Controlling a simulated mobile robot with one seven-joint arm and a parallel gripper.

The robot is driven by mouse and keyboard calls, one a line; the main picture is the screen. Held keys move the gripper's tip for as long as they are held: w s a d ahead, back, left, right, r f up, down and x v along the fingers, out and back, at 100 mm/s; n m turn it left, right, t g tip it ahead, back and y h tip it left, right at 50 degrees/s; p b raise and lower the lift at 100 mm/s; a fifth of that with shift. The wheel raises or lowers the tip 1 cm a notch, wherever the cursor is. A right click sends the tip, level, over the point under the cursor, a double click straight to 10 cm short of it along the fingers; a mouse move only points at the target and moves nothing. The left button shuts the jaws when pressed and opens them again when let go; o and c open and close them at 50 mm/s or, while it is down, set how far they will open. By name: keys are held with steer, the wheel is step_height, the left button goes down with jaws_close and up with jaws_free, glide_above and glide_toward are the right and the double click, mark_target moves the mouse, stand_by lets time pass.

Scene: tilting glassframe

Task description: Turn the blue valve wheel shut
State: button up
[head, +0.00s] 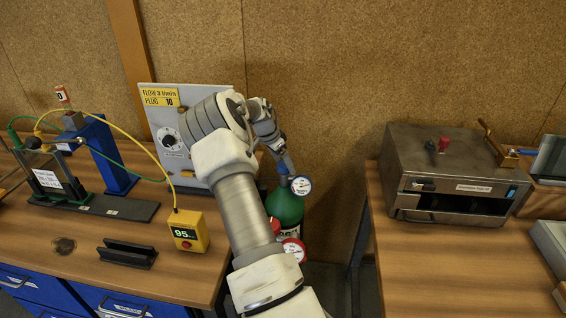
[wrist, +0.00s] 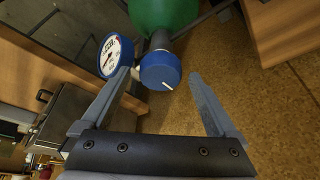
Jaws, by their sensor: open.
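The blue valve wheel (wrist: 160,71) sits on top of a green gas cylinder (wrist: 165,12) in the wrist view, with a white mark on its face. In the head view the cylinder (head: 286,207) stands in the gap between two benches, and the blue wheel (head: 283,167) is partly covered by my arm. My gripper (wrist: 162,78) is open. Its two fingers reach toward the wheel, one on each side in the picture; I cannot tell whether either touches it. A blue-rimmed gauge (wrist: 115,56) is close by the left finger.
The gauge (head: 301,185) and a red-rimmed gauge (head: 293,249) stick out by the cylinder. The left bench holds a panel with a dial (head: 169,139), a yellow meter (head: 188,231) and a glass-framed rig (head: 52,174). A metal oven (head: 450,175) stands on the right bench.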

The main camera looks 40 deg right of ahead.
steer(key=s+v, duration=0.1)
steer(key=v, duration=1.6)
steer(key=shift+w+r+b, duration=0.2)
steer(key=shift+w+b, duration=0.25)
steer(key=shift+a, duration=0.15)
